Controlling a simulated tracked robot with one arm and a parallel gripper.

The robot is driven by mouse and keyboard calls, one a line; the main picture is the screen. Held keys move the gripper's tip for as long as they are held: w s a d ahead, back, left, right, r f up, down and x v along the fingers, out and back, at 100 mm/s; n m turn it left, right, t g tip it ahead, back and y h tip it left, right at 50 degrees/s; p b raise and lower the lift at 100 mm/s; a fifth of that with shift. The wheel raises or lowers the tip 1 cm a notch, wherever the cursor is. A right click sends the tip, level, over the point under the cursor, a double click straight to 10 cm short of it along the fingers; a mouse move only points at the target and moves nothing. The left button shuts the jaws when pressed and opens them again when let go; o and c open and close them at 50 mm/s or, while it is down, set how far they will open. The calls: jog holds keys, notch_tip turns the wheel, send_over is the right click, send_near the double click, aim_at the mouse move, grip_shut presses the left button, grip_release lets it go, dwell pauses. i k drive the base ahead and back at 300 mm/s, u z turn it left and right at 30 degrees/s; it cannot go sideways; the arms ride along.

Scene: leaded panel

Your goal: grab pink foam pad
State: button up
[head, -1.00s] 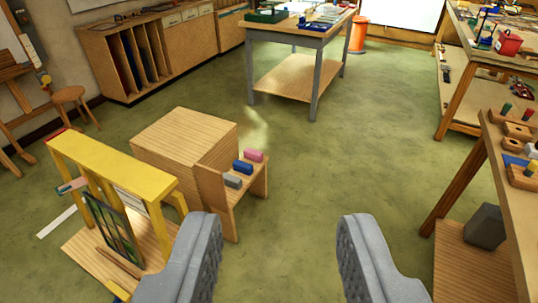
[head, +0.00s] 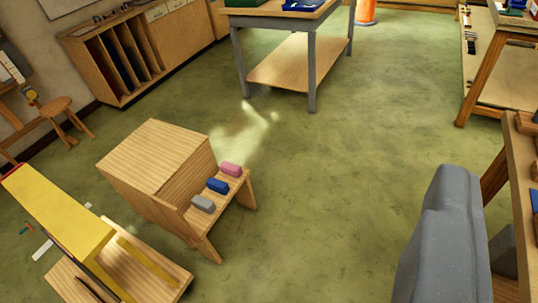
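The pink foam pad (head: 231,169) is a small block on the narrow ledge of a wooden step stand, left of centre in the head view. It is the farthest of three pads in a row. The blue pad (head: 218,186) is just nearer, then the grey pad (head: 203,204). My gripper (head: 445,235) shows only as one large grey finger at the lower right. It is well to the right of the pink pad in the picture and not touching it. The other finger cannot be made out, so the opening cannot be judged.
The wooden step stand (head: 155,160) has a tall box behind the ledge. A yellow frame (head: 62,215) on a wooden base stands at the lower left. A grey-legged table (head: 311,70) is at the back, and a bench edge (head: 522,170) at the right. The green floor between is clear.

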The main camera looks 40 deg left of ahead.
aim_at(232, 169)
jog(key=i, duration=1.25)
jog(key=u, duration=0.95)
jog(key=i, duration=1.1)
jog(key=u, duration=0.8)
jog(key=k, duration=0.55)
jog(key=u, duration=0.25)
jog(key=i, duration=0.6)
jog(key=z, duration=0.15)
